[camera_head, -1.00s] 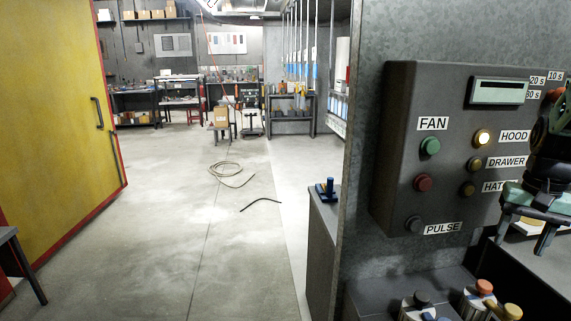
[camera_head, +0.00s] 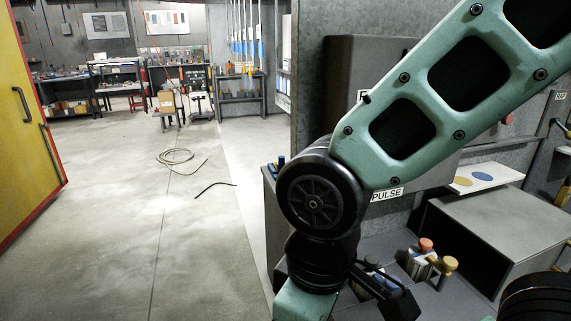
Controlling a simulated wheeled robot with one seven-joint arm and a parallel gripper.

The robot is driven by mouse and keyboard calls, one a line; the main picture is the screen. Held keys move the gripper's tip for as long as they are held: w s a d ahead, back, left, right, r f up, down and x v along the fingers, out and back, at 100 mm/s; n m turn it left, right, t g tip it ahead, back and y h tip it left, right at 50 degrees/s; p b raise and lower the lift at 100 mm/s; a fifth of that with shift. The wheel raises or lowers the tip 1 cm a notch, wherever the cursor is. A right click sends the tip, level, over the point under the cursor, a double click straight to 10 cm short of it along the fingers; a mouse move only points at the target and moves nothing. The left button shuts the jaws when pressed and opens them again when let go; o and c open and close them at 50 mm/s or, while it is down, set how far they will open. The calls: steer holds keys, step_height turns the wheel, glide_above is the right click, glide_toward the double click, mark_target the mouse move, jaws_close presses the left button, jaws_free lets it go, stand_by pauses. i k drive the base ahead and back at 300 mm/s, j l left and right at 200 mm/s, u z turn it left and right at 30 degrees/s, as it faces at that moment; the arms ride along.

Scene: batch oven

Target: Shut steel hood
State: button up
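I cannot pick out the steel hood for certain. The grey control panel (camera_head: 345,60) is mostly hidden behind my arm, including its HOOD lamp and switches. Only its upper left part and the PULSE label (camera_head: 386,195) show clearly. My arm crosses the picture from the upper right to a black joint and bends down to the bottom edge.
A grey box-like unit (camera_head: 505,222) stands at right, with a white plate (camera_head: 485,177) bearing coloured discs. Small containers with an orange cap (camera_head: 426,245) and a yellow cap (camera_head: 449,263) stand below the panel.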

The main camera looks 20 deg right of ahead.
mark_target(534, 234)
steer(key=k+l+z, duration=0.1)
steer(key=k+l, duration=0.35)
steer(key=z, duration=1.55)
steer(key=i+l+u, duration=0.1)
steer(key=l, duration=0.25)
steer(key=i+l, duration=0.3)
steer(key=i+l+u, duration=0.15)
steer(key=l, duration=0.2)
steer(key=i, duration=0.05)
